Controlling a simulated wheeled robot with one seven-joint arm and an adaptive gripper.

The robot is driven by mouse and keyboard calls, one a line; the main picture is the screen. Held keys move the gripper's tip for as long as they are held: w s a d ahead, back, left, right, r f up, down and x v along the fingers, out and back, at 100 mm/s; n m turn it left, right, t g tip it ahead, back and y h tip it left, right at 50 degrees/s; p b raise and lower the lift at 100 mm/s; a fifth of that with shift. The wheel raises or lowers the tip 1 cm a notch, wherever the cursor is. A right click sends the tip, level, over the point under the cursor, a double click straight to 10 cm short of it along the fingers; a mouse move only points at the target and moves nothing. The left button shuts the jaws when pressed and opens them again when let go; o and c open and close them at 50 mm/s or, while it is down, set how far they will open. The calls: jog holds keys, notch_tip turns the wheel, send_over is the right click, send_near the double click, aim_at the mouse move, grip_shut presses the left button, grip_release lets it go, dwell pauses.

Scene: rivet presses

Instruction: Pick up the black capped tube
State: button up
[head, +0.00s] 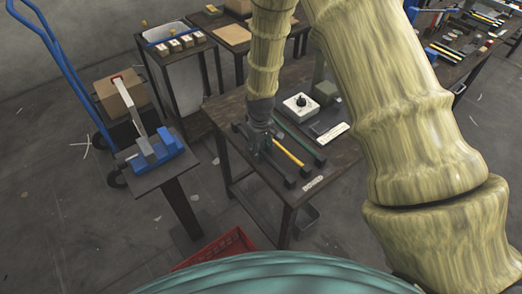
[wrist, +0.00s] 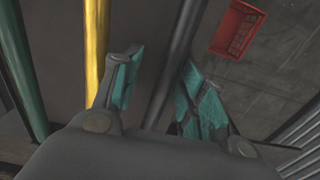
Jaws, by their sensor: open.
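The black capped tube (head: 277,171) lies near the left edge of the dark table, beside a yellow tube (head: 287,152) and a green tube (head: 301,140). My gripper (head: 258,150) is over it and hides part of it. In the wrist view the tube (wrist: 181,50) runs between the two teal-padded fingers of my gripper (wrist: 160,75). The fingers are open, with a gap visible on each side of the tube. The yellow tube (wrist: 96,45) is just left of the left finger, and the green tube (wrist: 20,70) is farther left.
A blue clamp on a stand (head: 155,150) is left of the table. A red crate (head: 215,249) is on the floor in front.

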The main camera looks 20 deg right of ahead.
jog(key=shift+c, duration=0.4)
grip_shut()
